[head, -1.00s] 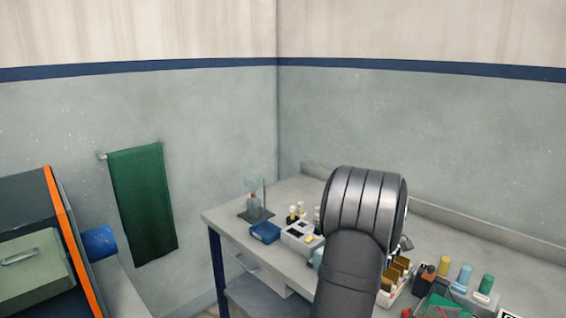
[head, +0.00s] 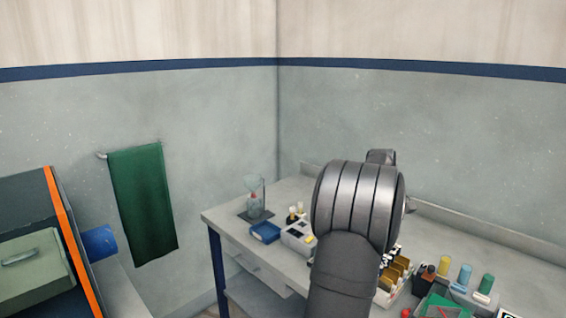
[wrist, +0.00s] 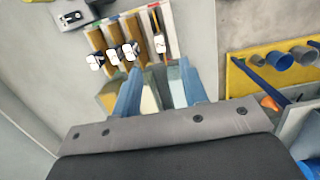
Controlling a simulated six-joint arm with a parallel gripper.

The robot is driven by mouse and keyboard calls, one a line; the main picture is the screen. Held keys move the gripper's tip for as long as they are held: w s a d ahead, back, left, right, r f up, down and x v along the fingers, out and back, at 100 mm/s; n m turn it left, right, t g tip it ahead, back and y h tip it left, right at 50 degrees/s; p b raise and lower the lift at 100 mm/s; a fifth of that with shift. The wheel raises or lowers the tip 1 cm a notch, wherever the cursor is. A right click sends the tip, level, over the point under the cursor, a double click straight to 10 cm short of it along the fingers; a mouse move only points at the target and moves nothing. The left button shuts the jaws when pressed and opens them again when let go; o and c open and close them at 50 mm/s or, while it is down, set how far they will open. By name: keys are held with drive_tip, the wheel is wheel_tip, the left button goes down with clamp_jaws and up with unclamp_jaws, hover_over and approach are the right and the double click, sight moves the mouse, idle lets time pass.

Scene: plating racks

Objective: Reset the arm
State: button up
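In the wrist view my gripper (wrist: 160,72) has its two blue fingers spread wide apart. No object is clearly pinched between them. Cream and grey-green surfaces show behind and between the fingers; whether these are box walls or blocks I cannot tell. Past the fingertips is a rack (wrist: 122,38) with tan dividers and several white-tagged pieces. In the head view my dark grey arm stands over the bench, and its rounded joint hides the gripper's fingers.
The grey bench (head: 226,217) runs along the corner walls. It holds a glass stand (head: 254,200), a blue box (head: 265,232), a tan rack (head: 396,275), several coloured cylinders (head: 465,276) and a green tray (head: 437,308). A yellow holder (wrist: 240,82) is right of my gripper.

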drive_tip(key=f, duration=0.8)
drive_tip(key=s+d+f, duration=0.1)
drive_tip(key=f, duration=0.3)
drive_tip(key=shift+d+r, duration=0.1)
drive_tip(key=r, duration=0.5)
drive_tip(key=a+r, duration=0.1)
drive_tip(key=r, duration=0.2)
drive_tip(key=shift+w, duration=0.2)
drive_tip(key=shift+w+a, duration=0.35)
drive_tip(key=shift+a, duration=0.1)
